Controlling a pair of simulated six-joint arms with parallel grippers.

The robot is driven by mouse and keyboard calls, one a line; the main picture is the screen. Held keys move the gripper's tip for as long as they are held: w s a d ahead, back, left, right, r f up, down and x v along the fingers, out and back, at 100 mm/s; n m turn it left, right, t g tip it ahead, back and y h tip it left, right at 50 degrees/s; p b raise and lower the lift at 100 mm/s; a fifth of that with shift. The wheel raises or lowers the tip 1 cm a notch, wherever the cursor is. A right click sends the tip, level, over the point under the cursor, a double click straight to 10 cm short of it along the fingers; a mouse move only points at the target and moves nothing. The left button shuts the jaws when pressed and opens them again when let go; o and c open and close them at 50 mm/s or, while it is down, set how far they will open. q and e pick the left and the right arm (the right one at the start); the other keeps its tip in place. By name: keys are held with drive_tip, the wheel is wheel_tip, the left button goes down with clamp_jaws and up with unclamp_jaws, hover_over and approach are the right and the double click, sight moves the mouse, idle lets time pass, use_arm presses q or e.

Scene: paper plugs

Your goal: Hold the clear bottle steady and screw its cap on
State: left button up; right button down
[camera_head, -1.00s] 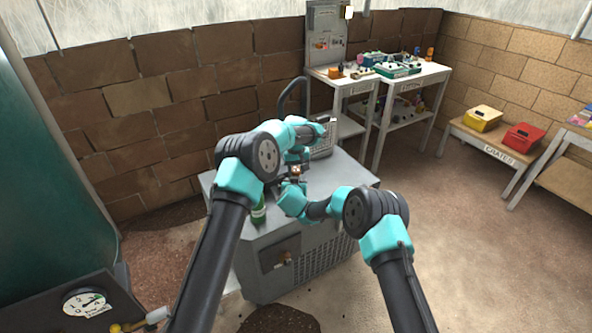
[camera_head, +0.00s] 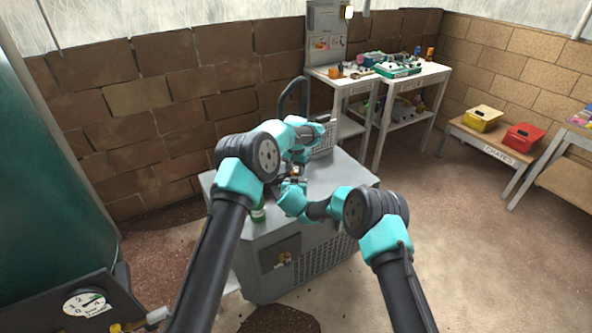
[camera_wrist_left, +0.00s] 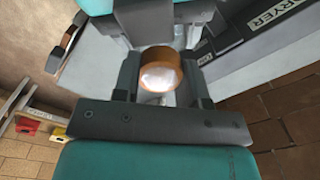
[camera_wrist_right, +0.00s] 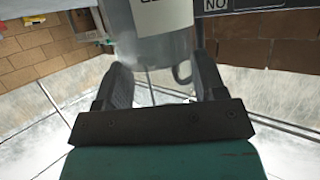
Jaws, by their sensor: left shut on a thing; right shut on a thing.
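My left gripper (camera_head: 298,168) is above the grey machine and is shut on a copper-brown round cap (camera_wrist_left: 160,70) with a pale centre, seen between its fingers in the left wrist view. My right gripper (camera_head: 290,187) is just below it, shut on the clear bottle, whose greyish see-through body (camera_wrist_right: 128,30) with a white label shows between and beyond the fingers in the right wrist view. In the head view the grippers hide most of bottle and cap. I cannot tell whether the cap touches the bottle's neck.
A white table (camera_head: 432,72) with small parts stands behind right. Yellow (camera_head: 483,119) and red (camera_head: 522,137) crates sit on a low bench. The floor to the right is clear.

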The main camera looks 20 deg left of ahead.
use_arm(q)
drive_tip(key=o, duration=1)
drive_tip(key=shift+r, duration=2.3)
drive_tip(key=shift+o, duration=0.2)
drive_tip(key=o, duration=0.5)
drive_tip(key=shift+o, duration=0.2)
wheel_tip(320, 180, up, 12)
